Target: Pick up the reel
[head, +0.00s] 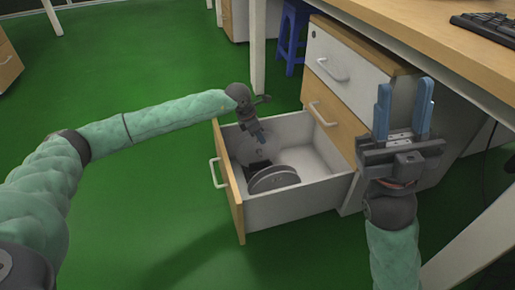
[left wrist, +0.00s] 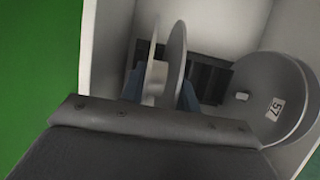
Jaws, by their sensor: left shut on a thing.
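The open drawer (head: 300,203) holds grey reels. In the left wrist view, one reel (left wrist: 178,60) stands on edge between the blue fingers of my left gripper (left wrist: 160,92), which is shut on it. A second grey reel (left wrist: 262,90) with a "57" label leans at the right. In the head view, my left gripper (head: 260,143) reaches down into the drawer, above a grey reel (head: 273,180); I cannot tell there which reel it is. My right gripper (head: 404,112) is open and empty, fingers pointing up, right of the drawer.
A black slotted thing (left wrist: 207,75) lies in the drawer behind the held reel. The drawer walls stand close around my left gripper. The cabinet (head: 345,75) and desk (head: 450,60) are at the right, with a keyboard (head: 487,25) on top. Green floor is clear at the left.

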